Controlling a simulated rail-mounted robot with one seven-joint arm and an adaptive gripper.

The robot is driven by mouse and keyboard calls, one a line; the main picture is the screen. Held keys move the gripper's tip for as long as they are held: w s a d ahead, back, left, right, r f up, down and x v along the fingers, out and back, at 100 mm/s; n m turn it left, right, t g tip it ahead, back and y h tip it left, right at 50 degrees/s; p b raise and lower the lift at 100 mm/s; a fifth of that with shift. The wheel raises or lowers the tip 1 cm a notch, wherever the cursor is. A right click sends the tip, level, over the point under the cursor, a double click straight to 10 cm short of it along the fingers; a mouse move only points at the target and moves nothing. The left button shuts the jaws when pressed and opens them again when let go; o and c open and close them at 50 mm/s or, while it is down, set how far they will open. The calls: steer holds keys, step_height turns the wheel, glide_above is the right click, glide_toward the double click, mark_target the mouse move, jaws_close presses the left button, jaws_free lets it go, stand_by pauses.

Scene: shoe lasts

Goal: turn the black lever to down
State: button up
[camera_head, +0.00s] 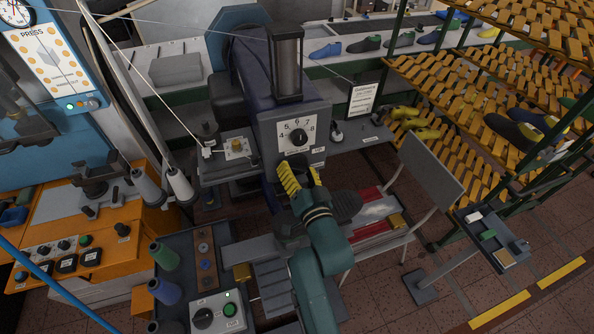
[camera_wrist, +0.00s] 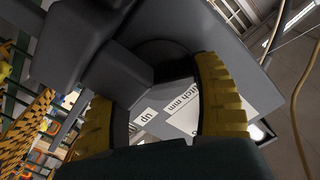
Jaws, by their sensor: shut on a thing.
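My gripper (camera_head: 298,172) is at the front of the grey sewing machine head (camera_head: 290,125), just below its numbered dial. In the wrist view my gripper (camera_wrist: 158,88) has its yellow fingers on either side of a dark block, which I take to be the black lever (camera_wrist: 120,75). The gripper is shut on it. Beside it are a white label reading "up" and part of a "stitch mm" plate. In the head view the lever is mostly hidden by my fingers, so its exact angle cannot be told. The "up" label (camera_head: 318,151) shows just above the fingers there.
A black dial knob (camera_head: 298,137) sits just above my gripper. A tray of thread spools (camera_head: 165,290) and a switch box (camera_head: 217,313) are at lower left. Racks of shoe lasts (camera_head: 500,75) fill the upper right.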

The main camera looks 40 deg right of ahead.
steer(key=shift+r, duration=0.1)
stand_by(0.4)
steer(key=o, duration=1.2)
steer(key=v, duration=1.2)
